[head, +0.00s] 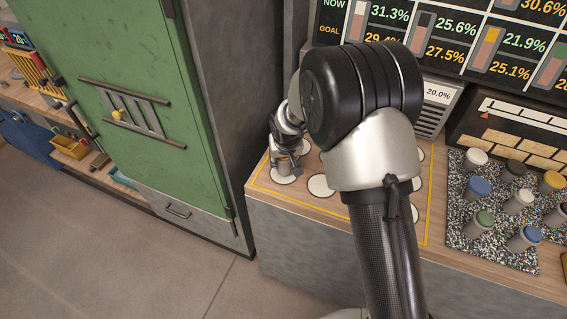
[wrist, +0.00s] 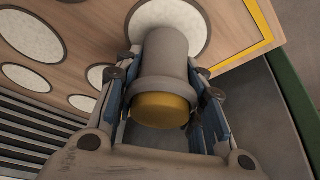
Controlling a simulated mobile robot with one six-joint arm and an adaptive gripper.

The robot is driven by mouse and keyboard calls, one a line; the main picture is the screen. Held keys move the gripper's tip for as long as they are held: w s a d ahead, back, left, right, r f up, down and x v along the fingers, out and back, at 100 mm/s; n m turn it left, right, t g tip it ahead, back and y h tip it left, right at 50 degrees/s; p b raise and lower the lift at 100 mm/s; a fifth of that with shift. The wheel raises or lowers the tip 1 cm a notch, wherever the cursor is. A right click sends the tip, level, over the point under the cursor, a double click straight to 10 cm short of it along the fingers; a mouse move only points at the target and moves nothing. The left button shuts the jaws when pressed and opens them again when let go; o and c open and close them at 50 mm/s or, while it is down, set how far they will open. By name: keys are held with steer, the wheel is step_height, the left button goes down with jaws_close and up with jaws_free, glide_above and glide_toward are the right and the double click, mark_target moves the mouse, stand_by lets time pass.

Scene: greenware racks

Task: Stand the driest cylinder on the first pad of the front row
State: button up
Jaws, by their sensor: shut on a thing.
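My gripper (head: 284,158) is at the left end of the pad board, over the leftmost front pad (head: 284,180). In the wrist view my gripper (wrist: 167,75) is shut on a grey cylinder with a yellow top (wrist: 160,110). The cylinder's far end lies over a round white pad (wrist: 199,32), inside its outline as seen from here. I cannot tell whether it touches the pad. The display (head: 445,40) shows NOW values of 31.3% for white, 25.6% for dark and 21.9% for yellow; its right side is cut off.
Several capped cylinders stand on a speckled slab (head: 459,240) at right, including another yellow-topped one (head: 551,181). A neighbouring front pad (head: 321,186) is empty. My arm hides much of the board. A green cabinet (head: 110,60) stands close on the left.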

steer(key=shift+f, duration=0.65)
steer(key=shift+f, duration=0.1)
steer(key=o, duration=1.2)
steer(key=p+v, duration=0.3)
steer(key=v, duration=0.9)
steer(key=s+d+r, duration=0.6)
steer(key=d+r, duration=0.1)
steer(key=r, duration=0.3)
steer(key=s+d+r, duration=0.2)
steer(key=s+d, duration=0.1)
steer(key=s, duration=0.5)
steer(key=s+d+r+m, duration=0.1)
steer(key=s+d+r, duration=0.2)
steer(key=s, duration=0.5)
steer(key=s+d+r+m, duration=0.1)
steer(key=s+d+r, duration=0.2)
steer(key=s, duration=0.5)
steer(key=shift+s+h, duration=0.4)
